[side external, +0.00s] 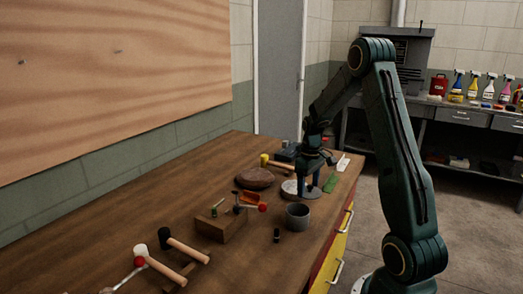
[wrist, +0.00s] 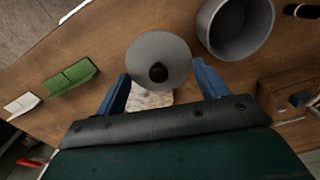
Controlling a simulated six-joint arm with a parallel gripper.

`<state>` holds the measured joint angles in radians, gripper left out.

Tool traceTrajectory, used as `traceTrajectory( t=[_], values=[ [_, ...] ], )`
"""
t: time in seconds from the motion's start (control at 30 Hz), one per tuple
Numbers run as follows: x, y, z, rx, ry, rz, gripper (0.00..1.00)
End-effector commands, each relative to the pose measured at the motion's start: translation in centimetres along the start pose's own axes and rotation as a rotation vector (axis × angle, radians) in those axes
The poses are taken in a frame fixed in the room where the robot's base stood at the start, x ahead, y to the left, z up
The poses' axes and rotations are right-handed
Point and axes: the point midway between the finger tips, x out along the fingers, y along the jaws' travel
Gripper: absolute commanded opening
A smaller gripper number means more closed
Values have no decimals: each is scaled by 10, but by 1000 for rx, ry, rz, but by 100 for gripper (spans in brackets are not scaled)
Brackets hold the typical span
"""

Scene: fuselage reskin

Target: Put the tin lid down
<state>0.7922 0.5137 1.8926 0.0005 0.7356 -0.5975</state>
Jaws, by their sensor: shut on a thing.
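The tin lid (wrist: 150,50) is a grey disc with a black knob in the wrist view. My gripper (wrist: 160,72) has its blue fingers on either side of the lid's rim, shut on it. In the side external view my gripper (side external: 309,186) points down, low over the right part of the bench, and the lid is hard to make out there. The grey open tin (side external: 298,217) stands just in front of my gripper. It also shows in the wrist view (wrist: 262,42), apart from the lid. I cannot tell whether the lid touches anything below.
A pale mottled piece (side external: 289,189) lies beside my gripper, partly hidden under it in the wrist view. A green block (side external: 330,184) lies to the right, a brown round pad (side external: 255,178) to the left. A wooden block with tools (side external: 222,227) stands nearer the front.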

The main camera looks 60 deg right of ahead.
Motion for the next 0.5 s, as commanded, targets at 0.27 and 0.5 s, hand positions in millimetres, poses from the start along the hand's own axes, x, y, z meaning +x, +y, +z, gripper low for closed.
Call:
traceTrajectory(
  t=[0.27,0.5],
  values=[
    [14,0,0,0,0,0,51],
    [24,0,0,0,-2,-1,51]
  ],
)
